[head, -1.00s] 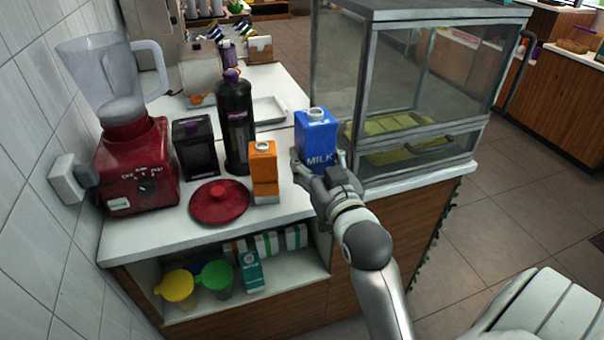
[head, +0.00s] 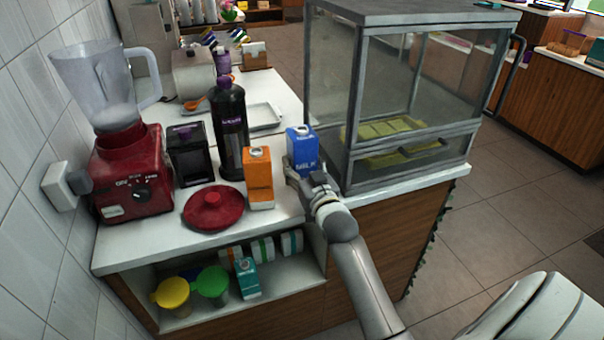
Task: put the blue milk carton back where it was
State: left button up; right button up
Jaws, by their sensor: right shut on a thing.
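The blue milk carton (head: 301,148) with white lettering is upright at the counter, between an orange carton and a glass display case. My right gripper (head: 305,178) is shut on its lower part, coming from the front right. The gripper hides the carton's base, so I cannot tell whether it touches the counter (head: 190,242). My left gripper is not in view.
The orange carton (head: 259,180) stands just left of the blue one, and the glass case (head: 400,110) is close on its right.

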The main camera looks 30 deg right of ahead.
jog(key=shift+f, duration=1.2)
jog(key=shift+f, duration=0.1)
jog(key=o, duration=1.2)
jog(key=shift+o, duration=0.2)
jog(key=v, duration=1.2)
jog(key=shift+b, duration=0.3)
jog(key=shift+s, duration=0.1)
